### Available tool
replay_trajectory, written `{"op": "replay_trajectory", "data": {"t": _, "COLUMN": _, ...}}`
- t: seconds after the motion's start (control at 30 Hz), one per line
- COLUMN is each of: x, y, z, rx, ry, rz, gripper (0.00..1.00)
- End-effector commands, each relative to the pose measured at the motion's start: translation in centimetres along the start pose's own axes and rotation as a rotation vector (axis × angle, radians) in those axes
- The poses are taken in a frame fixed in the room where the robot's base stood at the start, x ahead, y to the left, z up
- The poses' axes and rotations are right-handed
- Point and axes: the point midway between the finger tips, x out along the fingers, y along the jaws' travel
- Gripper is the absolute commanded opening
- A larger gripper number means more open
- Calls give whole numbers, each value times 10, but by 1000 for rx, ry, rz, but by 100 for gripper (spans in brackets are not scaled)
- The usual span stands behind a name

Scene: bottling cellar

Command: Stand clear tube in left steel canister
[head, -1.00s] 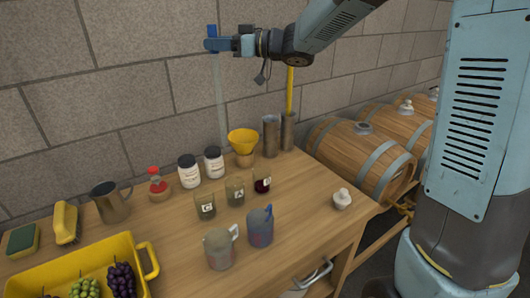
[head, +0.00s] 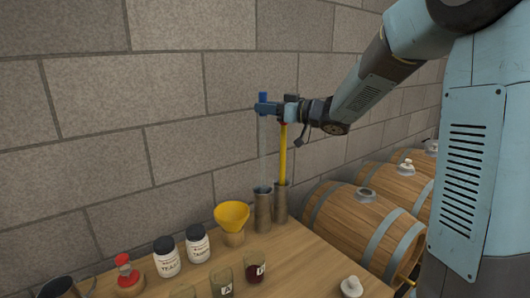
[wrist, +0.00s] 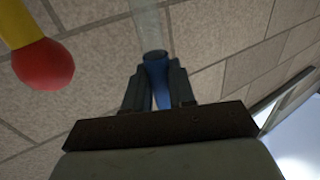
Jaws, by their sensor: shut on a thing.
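My gripper (head: 264,107) is shut on the blue top of the clear tube (head: 262,152), high against the wall. The tube hangs upright below it and also shows in the wrist view (wrist: 147,18), its blue top between the fingers. The left steel canister (head: 263,213) stands on the table directly below. The tube's lower end meets the canister's rim in the head view; I cannot tell whether it is inside the mouth. The right steel canister (head: 281,205) holds a yellow rod (head: 283,155) with a red end, seen in the wrist view (wrist: 42,64).
A yellow funnel (head: 231,216) on a jar stands just left of the canisters. Two white jars with dark lids (head: 167,258) and a red-capped flask (head: 127,275) stand farther left. Wooden barrels (head: 368,230) lie to the right. The brick wall is close behind.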

Motion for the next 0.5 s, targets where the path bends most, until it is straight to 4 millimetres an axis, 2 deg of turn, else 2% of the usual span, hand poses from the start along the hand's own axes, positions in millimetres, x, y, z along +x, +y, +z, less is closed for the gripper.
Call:
{"op": "replay_trajectory", "data": {"t": 0.03, "x": 1, "y": -1, "z": 12, "rx": 4, "ry": -2, "rz": -3, "gripper": 0}}
{"op": "replay_trajectory", "data": {"t": 0.2, "x": 2, "y": -2, "z": 46, "rx": 3, "ry": -2, "rz": -6, "gripper": 0}}
{"op": "replay_trajectory", "data": {"t": 0.5, "x": 2, "y": -3, "z": 71, "rx": 1, "ry": -1, "rz": -7, "gripper": 0}}
